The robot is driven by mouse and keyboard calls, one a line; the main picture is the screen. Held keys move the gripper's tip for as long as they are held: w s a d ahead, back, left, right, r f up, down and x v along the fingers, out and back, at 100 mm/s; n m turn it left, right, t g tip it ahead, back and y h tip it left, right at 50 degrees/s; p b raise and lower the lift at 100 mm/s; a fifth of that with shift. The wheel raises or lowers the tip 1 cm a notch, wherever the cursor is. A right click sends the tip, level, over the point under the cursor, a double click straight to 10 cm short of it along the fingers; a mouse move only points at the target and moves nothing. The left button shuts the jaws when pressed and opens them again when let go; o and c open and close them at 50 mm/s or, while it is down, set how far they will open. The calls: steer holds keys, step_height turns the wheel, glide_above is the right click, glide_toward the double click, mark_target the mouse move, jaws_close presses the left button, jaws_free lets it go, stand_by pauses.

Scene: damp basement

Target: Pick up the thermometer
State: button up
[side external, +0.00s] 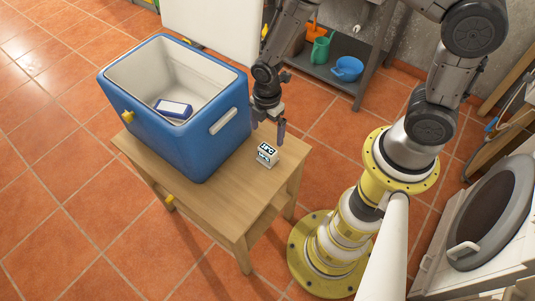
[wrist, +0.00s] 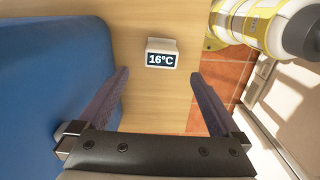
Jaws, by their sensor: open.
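The thermometer (side external: 267,155) is a small white block with a dark display, standing on the wooden table near its right edge. In the wrist view the thermometer (wrist: 161,54) reads 16°C and lies beyond my fingertips, roughly midway between their lines. My gripper (side external: 268,130) is just behind and above the thermometer in the side view, pointing down, beside the cooler. In the wrist view my gripper (wrist: 161,75) has its two dark fingers wide apart with nothing between them. The fingers do not appear to touch the thermometer.
A blue cooler (side external: 190,145) with its lid up stands on the table (side external: 215,205), close to my gripper's left. A blue and white item (side external: 173,108) lies inside it. The table's right edge is near the thermometer. A shelf with a blue bowl (side external: 347,69) stands behind.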

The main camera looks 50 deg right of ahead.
mark_target(267, 149)
step_height(267, 149, down, 10)
steer(key=shift+s+a+f, duration=0.1)
steer(key=shift+f, duration=0.1)
stand_by(0.3)
steer(key=c, duration=1.3)
steer(key=shift+r, duration=0.1)
steer(key=shift+c, duration=0.2)
